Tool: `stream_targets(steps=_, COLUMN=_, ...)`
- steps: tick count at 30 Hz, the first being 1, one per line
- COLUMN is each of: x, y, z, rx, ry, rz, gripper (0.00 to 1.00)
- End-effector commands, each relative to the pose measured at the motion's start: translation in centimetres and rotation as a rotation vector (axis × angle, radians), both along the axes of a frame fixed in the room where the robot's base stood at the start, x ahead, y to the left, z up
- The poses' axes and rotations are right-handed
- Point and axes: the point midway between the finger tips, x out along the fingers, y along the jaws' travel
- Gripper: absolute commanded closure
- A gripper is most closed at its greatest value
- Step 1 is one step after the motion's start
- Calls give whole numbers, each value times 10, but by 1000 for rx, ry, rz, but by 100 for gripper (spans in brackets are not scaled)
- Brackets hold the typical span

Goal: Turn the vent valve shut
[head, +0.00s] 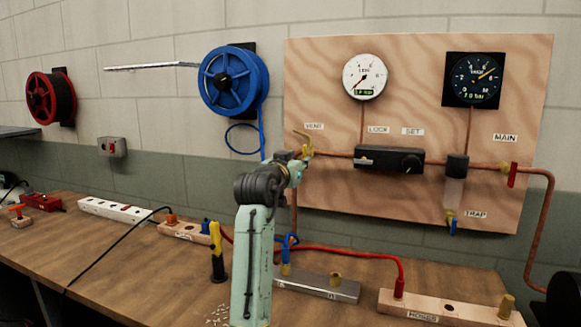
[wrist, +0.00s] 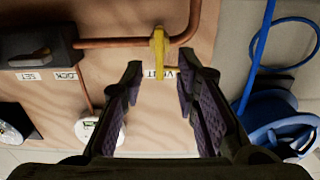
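The vent valve has a yellow handle (head: 304,140) at the left end of the copper pipe on the plywood panel, below the VENT label (head: 314,126). In the wrist view, which looks upside down, the yellow handle (wrist: 158,50) runs up and down the picture, across the pipe's end. My gripper (wrist: 160,70) is open, with one finger on each side of the handle's line. The handle lies at or just beyond the fingertips; I see no contact. In the head view my arm hides most of the gripper and part of the valve.
The regulator block (head: 389,160) sits right of the valve on the same pipe (head: 335,155). A blue hose reel (head: 227,82) hangs to the left, its hose running down near my wrist. Two gauges (head: 365,77) are above. Hose fittings and power strips (head: 115,211) lie on the bench.

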Motion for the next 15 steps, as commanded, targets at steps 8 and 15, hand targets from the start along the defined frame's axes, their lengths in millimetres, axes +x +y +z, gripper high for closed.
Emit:
stream_targets(steps=8, x=-47, y=16, z=0, rx=0, ry=-1, rz=1, gripper=72)
stream_targets(steps=15, x=-58, y=19, z=0, rx=0, ry=0, rz=0, gripper=72)
